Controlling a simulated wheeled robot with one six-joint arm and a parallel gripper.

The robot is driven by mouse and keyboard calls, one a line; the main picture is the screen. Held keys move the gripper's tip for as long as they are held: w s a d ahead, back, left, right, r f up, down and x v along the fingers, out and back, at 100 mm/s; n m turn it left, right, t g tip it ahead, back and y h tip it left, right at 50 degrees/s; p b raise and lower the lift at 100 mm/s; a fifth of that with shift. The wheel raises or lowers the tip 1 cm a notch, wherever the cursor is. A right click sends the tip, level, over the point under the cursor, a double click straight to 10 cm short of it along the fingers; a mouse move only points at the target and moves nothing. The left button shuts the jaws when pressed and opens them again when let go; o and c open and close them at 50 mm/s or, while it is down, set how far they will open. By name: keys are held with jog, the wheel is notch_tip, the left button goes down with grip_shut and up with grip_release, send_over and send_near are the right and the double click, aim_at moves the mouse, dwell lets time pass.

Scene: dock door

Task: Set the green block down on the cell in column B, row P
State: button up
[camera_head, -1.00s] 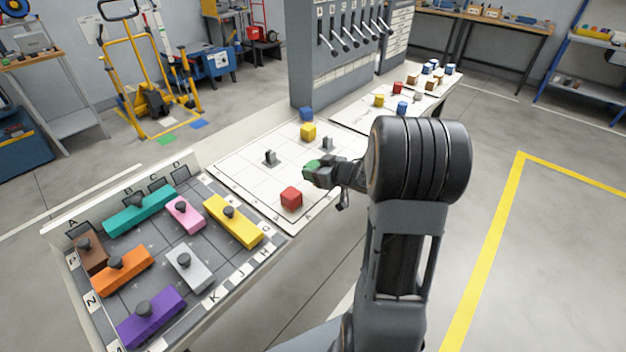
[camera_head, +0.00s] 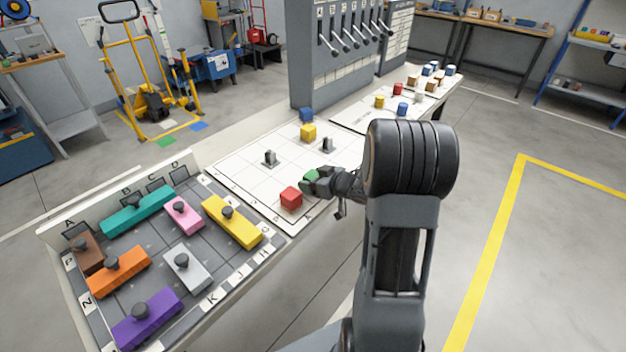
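The green block (camera_head: 311,175) is in my gripper (camera_head: 312,181), partly hidden by the dark fingers. My gripper is over the right edge of the white gridded board (camera_head: 245,180), just right of and slightly behind a red block (camera_head: 291,198). I cannot tell whether the green block touches the board. The board's cell letters are too small to read, so the cell in column B, row P cannot be picked out.
A yellow block (camera_head: 308,132), a blue block (camera_head: 306,114) and two grey upright pieces (camera_head: 270,158) stand on the board. A dark tray (camera_head: 140,285) with several coloured knobbed bars lies at the front left. A lever cabinet (camera_head: 340,60) rises behind.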

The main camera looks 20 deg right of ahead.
jog(key=shift+r, duration=0.1)
jog(key=shift+s+d+r, duration=0.1)
jog(key=shift+r, duration=0.15)
jog(key=p+v, duration=0.2)
jog(key=v, duration=0.9)
notch_tip(320, 180, up, 4)
jog(key=w+m+h, duration=0.2)
jog(key=w+h, duration=0.1)
jog(key=h, duration=0.3)
jog(key=s+a+m+g, duration=0.3)
jog(key=s+a+g, duration=0.6)
jog(key=s+a, duration=0.6)
jog(key=shift+s+y, duration=0.25)
jog(key=shift+y, duration=0.15)
jog(key=shift+a+r, duration=0.1)
jog(key=shift+a, duration=0.05)
